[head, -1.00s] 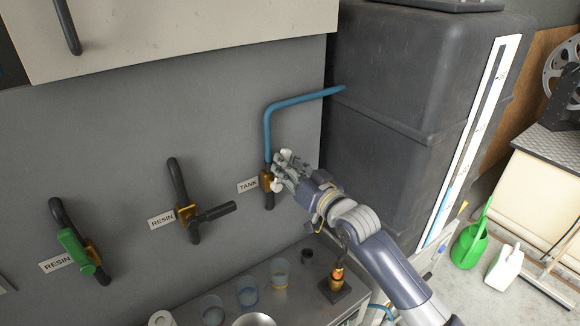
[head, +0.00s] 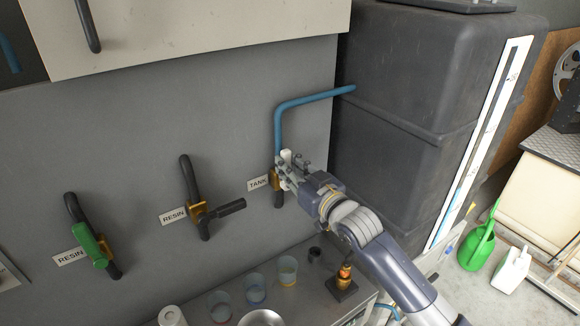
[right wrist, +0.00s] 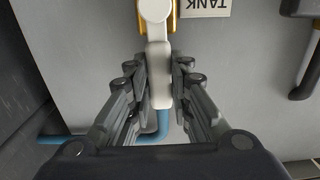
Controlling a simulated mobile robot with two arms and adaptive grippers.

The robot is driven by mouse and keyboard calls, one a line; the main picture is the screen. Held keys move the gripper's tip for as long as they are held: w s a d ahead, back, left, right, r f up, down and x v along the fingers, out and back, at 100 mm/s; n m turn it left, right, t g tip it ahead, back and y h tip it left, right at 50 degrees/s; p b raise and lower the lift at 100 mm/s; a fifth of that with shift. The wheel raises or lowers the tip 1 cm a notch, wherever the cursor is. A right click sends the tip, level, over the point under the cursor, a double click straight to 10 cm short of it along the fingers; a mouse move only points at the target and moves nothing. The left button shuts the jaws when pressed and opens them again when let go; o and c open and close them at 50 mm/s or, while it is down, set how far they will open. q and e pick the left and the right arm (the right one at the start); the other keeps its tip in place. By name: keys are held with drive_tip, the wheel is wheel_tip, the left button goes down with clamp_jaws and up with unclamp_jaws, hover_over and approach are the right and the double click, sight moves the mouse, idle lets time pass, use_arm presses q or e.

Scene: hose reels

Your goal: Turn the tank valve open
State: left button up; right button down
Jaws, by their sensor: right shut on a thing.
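The tank valve has a brass body (head: 276,182) on a vertical pipe beside the TANK label (head: 258,183). Its white handle (right wrist: 159,75) is between the fingers of my right gripper (right wrist: 160,82), which is shut on it. In the right wrist view the handle runs from its pivot in line with the blue pipe (right wrist: 163,121). In the head view my right gripper (head: 289,171) hides much of the handle; its white end shows above the fingers. My left gripper is not in view.
Two RESIN valves are on the wall at left, one with a black handle (head: 230,207), one with a green handle (head: 91,242). The dark tank (head: 400,80) stands close at right. Cups (head: 255,290) and a small brass-coloured object (head: 344,275) stand on the bench below.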

drive_tip(key=shift+r, duration=0.1)
drive_tip(key=c, duration=1.4)
unclamp_jaws()
drive_tip(key=shift+c, duration=0.2)
drive_tip(key=shift+s, duration=0.1)
drive_tip(key=v, duration=1.2)
